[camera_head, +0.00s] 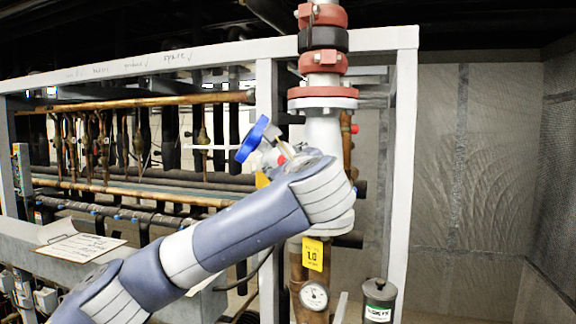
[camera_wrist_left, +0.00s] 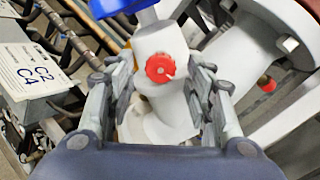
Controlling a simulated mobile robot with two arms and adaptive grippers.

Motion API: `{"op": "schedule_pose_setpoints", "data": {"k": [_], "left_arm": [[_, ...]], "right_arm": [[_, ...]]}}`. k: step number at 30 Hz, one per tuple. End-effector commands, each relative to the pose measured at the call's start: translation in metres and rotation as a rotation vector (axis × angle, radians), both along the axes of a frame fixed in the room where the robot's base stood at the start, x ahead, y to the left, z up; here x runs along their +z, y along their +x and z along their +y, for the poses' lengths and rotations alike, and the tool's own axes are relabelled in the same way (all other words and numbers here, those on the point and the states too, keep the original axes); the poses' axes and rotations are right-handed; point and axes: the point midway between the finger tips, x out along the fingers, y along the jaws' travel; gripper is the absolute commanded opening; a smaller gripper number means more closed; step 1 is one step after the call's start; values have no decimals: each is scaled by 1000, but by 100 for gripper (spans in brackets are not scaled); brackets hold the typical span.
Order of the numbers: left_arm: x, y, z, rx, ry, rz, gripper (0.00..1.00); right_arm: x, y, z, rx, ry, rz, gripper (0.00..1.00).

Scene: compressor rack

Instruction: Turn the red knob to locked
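The red knob (camera_wrist_left: 160,68) sits on the front of a white valve body (camera_wrist_left: 160,42) in the left wrist view, with a small light mark on its face. My left gripper (camera_wrist_left: 163,72) is open, with one finger on each side of the valve body and knob. A gap shows between each finger and the knob. In the head view a small part of the red knob (camera_head: 281,160) shows beside my left wrist, which hides most of the gripper. My right gripper is in neither view.
A blue handle (camera_head: 254,138) stands just above the knob. A thick vertical white pipe (camera_head: 322,132) with red clamps is close behind. A gauge (camera_head: 313,296) and a yellow tag (camera_head: 313,254) hang below. A grey frame post (camera_head: 404,170) stands to the right.

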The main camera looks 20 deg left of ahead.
Motion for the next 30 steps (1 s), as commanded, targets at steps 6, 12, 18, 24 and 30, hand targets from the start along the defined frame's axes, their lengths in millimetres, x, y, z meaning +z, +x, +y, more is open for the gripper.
{"op": "schedule_pose_setpoints", "data": {"k": [6, 12, 18, 24, 30], "left_arm": [[2, -7, -4, -2, 0, -4, 48], [2, -37, -20, -5, 1, -4, 48], [1, -61, -32, -3, 1, -2, 48], [0, -67, -34, -1, 0, 0, 48], [0, -67, -34, 0, 0, 0, 48]], "right_arm": [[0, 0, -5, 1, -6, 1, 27], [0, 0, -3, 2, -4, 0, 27], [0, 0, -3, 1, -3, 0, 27], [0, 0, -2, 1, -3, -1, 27], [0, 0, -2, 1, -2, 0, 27]]}}
